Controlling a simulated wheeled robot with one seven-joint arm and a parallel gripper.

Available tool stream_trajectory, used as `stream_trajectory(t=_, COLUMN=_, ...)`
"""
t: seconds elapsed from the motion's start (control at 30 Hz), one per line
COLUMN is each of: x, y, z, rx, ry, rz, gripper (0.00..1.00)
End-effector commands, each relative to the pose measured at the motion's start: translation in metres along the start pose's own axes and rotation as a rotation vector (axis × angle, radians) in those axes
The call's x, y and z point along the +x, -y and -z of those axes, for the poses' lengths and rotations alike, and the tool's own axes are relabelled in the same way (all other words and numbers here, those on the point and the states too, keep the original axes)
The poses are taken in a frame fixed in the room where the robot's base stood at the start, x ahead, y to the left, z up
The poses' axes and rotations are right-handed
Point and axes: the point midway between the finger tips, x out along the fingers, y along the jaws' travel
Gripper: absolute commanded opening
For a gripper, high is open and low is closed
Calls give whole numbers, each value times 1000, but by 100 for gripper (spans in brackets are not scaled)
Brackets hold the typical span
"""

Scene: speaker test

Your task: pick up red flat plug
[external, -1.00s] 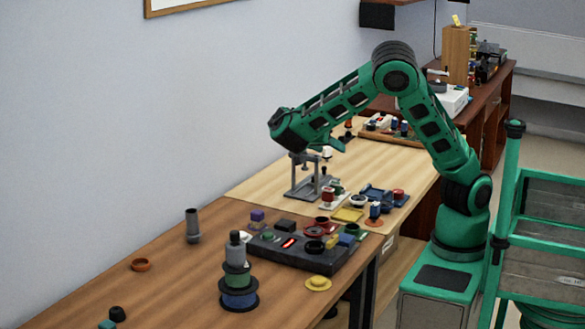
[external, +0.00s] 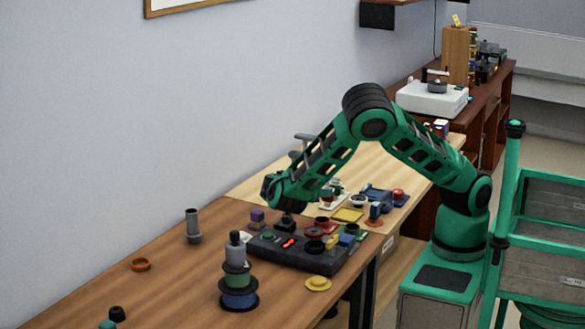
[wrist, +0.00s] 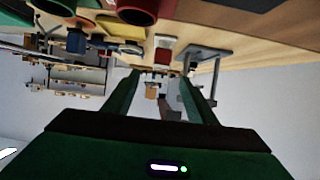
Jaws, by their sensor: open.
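I cannot tell for sure which is the red flat plug. In the wrist view a red hollow round piece (wrist: 138,12) sits at the top edge, cut off by the frame. My gripper (wrist: 160,92) is open with nothing between its fingers. In the external view my arm's end (external: 285,192) hangs above the far left part of the dark block, left of the red pieces; the fingertips are not clear there.
A stack of spools (external: 239,281) stands in front of the block, and a yellow piece (external: 318,284) lies near the front edge. A grey cylinder (external: 193,226) and a metal stand (wrist: 210,52) are nearby.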

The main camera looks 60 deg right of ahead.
Motion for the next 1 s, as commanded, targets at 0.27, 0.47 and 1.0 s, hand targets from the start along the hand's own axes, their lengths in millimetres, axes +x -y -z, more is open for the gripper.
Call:
stream_trajectory(t=0.27, x=25, y=0, z=-22, rx=0, ry=-2, rz=-3, gripper=52)
stream_trajectory(t=0.47, x=53, y=0, z=-22, rx=-1, ry=-1, rz=-2, gripper=52)
stream_trajectory(t=1.0, x=108, y=4, z=-16, rx=0, ry=-1, rz=-2, gripper=52)
